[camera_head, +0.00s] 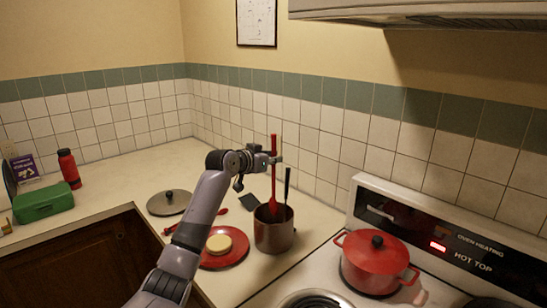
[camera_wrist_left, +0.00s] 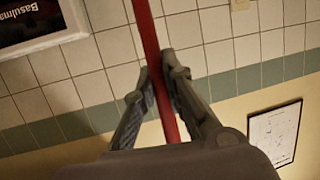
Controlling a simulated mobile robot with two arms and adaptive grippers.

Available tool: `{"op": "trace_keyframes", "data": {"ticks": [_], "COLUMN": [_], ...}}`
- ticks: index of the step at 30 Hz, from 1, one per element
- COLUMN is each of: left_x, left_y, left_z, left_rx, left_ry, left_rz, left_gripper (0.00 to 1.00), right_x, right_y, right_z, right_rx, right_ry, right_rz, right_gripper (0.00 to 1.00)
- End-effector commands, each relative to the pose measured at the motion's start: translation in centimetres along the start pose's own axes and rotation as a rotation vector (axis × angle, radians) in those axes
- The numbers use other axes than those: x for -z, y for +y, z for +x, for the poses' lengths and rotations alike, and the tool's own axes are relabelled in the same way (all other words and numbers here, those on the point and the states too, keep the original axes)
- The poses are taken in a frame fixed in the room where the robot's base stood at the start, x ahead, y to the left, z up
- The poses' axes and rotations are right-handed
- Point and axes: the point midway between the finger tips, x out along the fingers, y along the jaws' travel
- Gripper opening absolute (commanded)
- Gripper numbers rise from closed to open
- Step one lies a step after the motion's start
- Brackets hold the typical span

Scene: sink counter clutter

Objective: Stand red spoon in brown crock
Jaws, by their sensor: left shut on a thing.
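The red spoon (camera_head: 273,181) is close to upright, with its wide end low, at the mouth of the brown crock (camera_head: 274,236). I cannot tell how far that end is below the rim. My left gripper (camera_head: 271,160) is shut on the spoon's handle, above the crock. In the left wrist view the red handle (camera_wrist_left: 152,45) runs between the two fingertips (camera_wrist_left: 158,82). A dark-handled utensil (camera_head: 287,182) also stands in the crock. My right gripper is not in view.
A red plate (camera_head: 236,257) with a round yellowish thing (camera_head: 219,243) is left of the crock. A red utensil (camera_head: 205,218) and a grey lid (camera_head: 168,203) lie behind it. A red pot (camera_head: 376,262) is on the stove at right. The tiled wall is close behind.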

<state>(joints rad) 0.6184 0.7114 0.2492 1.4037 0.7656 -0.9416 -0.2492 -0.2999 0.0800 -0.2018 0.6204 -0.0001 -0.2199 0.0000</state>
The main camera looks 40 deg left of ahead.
Motion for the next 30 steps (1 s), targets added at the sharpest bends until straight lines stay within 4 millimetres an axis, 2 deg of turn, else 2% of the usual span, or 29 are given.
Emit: {"op": "trace_keyframes", "data": {"ticks": [1, 18, 30], "left_x": [-0.7, -4.9, -5.5], "left_y": [0.0, 0.0, 0.0], "left_z": [0.2, 1.5, 1.7], "left_rx": [0.000, 0.000, 0.000], "left_ry": [0.000, 0.001, 0.001], "left_rz": [0.000, 0.000, 0.000], "left_gripper": [0.00, 0.00, 0.00], "right_x": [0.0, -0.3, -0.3], "right_y": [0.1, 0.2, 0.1], "right_z": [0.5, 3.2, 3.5], "right_rx": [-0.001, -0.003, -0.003], "right_ry": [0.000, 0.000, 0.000], "right_rz": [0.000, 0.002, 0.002], "right_gripper": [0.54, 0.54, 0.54]}}
